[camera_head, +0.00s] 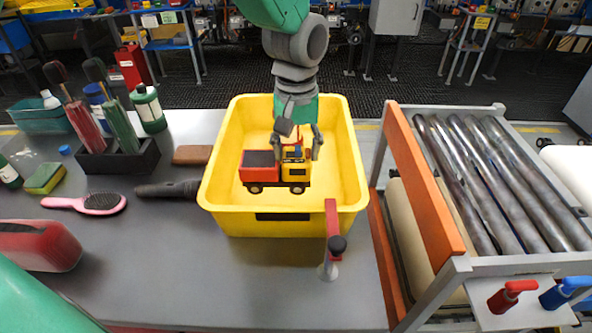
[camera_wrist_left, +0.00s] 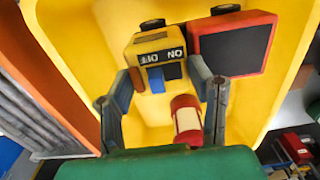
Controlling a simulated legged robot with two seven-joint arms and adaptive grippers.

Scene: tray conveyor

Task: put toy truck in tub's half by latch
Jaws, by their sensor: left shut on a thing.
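The toy truck (camera_head: 258,173), with a red bed, yellow cab and dark wheels, is inside the yellow tub (camera_head: 230,226). My left gripper (camera_head: 296,148) reaches in from above and is shut on the truck's cab. In the left wrist view the fingers (camera_wrist_left: 158,70) stand on both sides of the cab, and the red bed of the truck (camera_wrist_left: 235,44) extends to the right. I cannot tell whether the wheels touch the tub floor. A red latch (camera_head: 332,222) with a black knob is at the tub's front wall, right of centre. My right gripper is not in view.
A roller conveyor (camera_head: 500,180) with an orange side rail stands right of the tub. Left lie a dark flashlight (camera_head: 168,189), a pink hairbrush (camera_head: 90,203) and a brown block (camera_head: 192,154). The grey table is clear in front of the tub.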

